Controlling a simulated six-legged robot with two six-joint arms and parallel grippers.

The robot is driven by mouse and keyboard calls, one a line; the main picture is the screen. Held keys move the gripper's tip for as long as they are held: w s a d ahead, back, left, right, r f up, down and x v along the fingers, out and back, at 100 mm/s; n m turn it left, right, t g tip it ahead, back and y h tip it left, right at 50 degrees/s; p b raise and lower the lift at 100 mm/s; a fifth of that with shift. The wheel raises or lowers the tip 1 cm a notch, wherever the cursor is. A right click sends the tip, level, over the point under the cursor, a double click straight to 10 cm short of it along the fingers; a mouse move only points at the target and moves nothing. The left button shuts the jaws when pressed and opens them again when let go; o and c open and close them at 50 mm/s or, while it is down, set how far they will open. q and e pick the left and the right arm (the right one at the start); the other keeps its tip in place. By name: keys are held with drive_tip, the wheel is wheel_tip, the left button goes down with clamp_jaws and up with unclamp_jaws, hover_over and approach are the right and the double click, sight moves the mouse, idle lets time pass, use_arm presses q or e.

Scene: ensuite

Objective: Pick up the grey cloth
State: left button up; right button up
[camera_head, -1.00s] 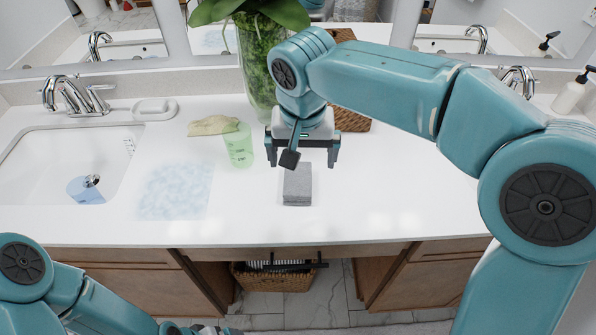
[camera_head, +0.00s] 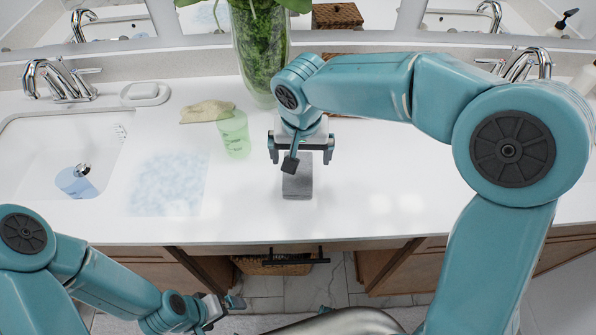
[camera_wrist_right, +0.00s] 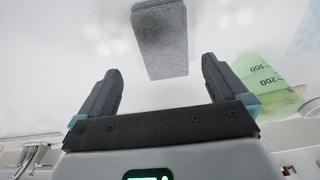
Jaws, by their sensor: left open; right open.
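The grey cloth (camera_head: 298,180) lies folded as a small block on the white counter, near its front edge. In the right wrist view the cloth (camera_wrist_right: 160,40) sits beyond the fingertips, roughly centred between them. My right gripper (camera_head: 301,160) is open and empty above the cloth, its fingers pointing down and apart from it; it also shows in the right wrist view (camera_wrist_right: 160,78). Part of the cloth's far end is hidden behind the gripper in the head view. My left gripper (camera_head: 232,302) is low in front of the counter, away from the cloth, open and empty.
A green translucent cup (camera_head: 234,137) stands left of the cloth, with a beige cloth (camera_head: 207,111) behind it. A pale blue patterned mat (camera_head: 168,184) and a sink (camera_head: 40,160) lie further left. A glass vase (camera_head: 262,55) stands behind. The counter right of the cloth is clear.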

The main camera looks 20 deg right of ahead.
sight(298, 171)
drive_tip(key=f, duration=0.6)
drive_tip(key=shift+w+a+f+p, duration=0.2)
drive_tip(key=shift+w+f+p, duration=0.15)
drive_tip(key=shift+f, duration=0.05)
drive_tip(key=c, duration=1)
